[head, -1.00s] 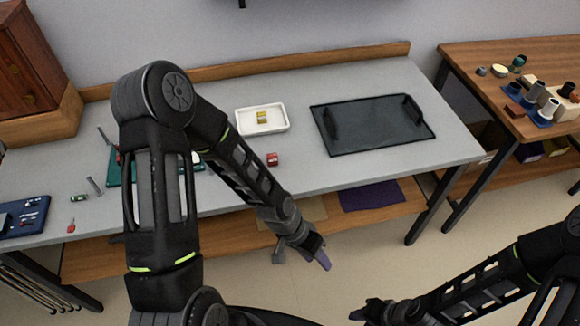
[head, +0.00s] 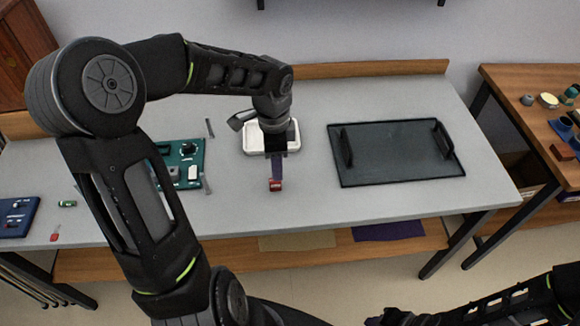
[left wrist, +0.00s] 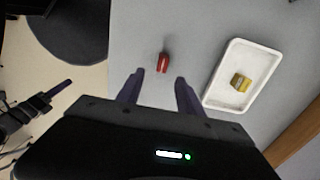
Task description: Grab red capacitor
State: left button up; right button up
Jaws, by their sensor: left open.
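The red capacitor (head: 275,186) stands on the grey bench, just in front of the white tray (head: 253,139). My left gripper (head: 276,176) is above it, with its fingers pointing down toward it. In the left wrist view the red capacitor (left wrist: 163,62) shows beyond the gap between the open, empty fingers of my left gripper (left wrist: 158,80). A yellow component (left wrist: 240,82) lies in the white tray (left wrist: 216,88); the gripper hides it in the head view. My right gripper (head: 378,319) is low at the bottom of the head view, dark and partly cut off.
A black tray (head: 400,155) with raised handles lies right of the white one. A green circuit board (head: 190,174) lies to the left, partly behind my left arm. A small green part (head: 67,204) and a blue board (head: 14,218) are farther left.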

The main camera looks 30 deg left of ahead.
aim_at(275, 185)
pick_arm(q)
jog(key=shift+w+a+r, duration=0.15)
jog(key=shift+w+r, duration=0.1)
jog(key=shift+r, duration=0.05)
jog(key=shift+s, duration=0.1)
jog(key=shift+f, duration=1.35)
notch_tip(275, 185, down, 5)
jog(key=shift+f, duration=0.1)
jog(key=shift+c, duration=0.4)
grip_shut()
